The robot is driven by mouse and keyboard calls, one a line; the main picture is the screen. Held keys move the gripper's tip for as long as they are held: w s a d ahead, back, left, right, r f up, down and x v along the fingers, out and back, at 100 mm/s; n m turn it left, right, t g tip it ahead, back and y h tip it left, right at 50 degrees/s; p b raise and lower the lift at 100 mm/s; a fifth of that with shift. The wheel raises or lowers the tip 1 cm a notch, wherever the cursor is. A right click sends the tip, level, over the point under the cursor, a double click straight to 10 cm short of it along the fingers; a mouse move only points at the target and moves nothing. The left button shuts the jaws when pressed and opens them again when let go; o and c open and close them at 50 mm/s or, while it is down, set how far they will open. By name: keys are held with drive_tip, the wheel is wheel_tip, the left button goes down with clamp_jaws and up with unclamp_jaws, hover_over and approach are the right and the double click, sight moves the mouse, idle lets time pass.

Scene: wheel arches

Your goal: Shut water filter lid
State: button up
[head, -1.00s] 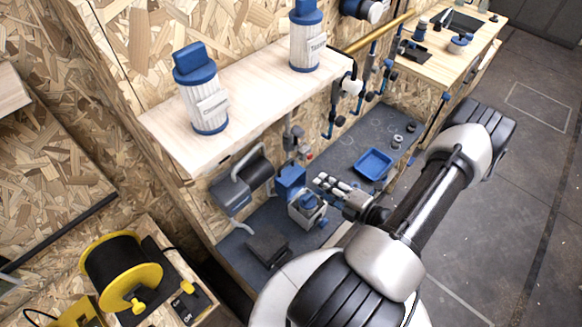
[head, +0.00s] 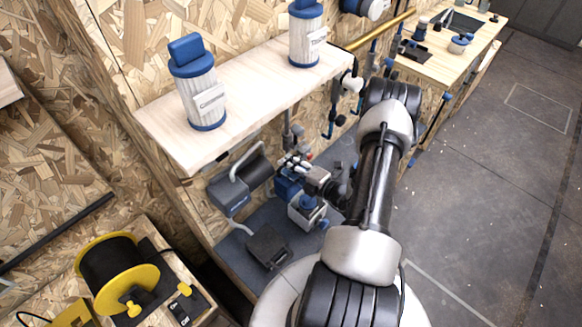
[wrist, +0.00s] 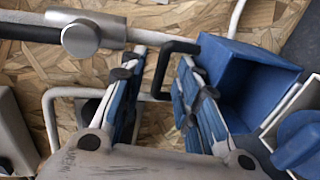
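The water filter appears to be the small white box with a blue round part on it (head: 307,213), low on the grey bench in the head view. A hollow blue lid (wrist: 245,75) stands raised at the right of the wrist view, with a black handle (wrist: 172,48) at its left side. My gripper (wrist: 160,68) is open, and the handle shows between its two blue-padded fingers. I cannot tell whether either finger touches the handle. In the head view my gripper (head: 297,163) is at the blue lid (head: 287,187) and partly hides it.
A wooden shelf (head: 250,92) with two blue-capped canisters overhangs the bench. A grey device with a looped pipe (head: 232,192) stands left of the filter, and a dark box (head: 268,246) lies in front. In the wrist view, a grey pipe (wrist: 165,35) crosses behind the fingers.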

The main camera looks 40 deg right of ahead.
drive_tip(key=shift+c, duration=0.5)
clamp_jaws()
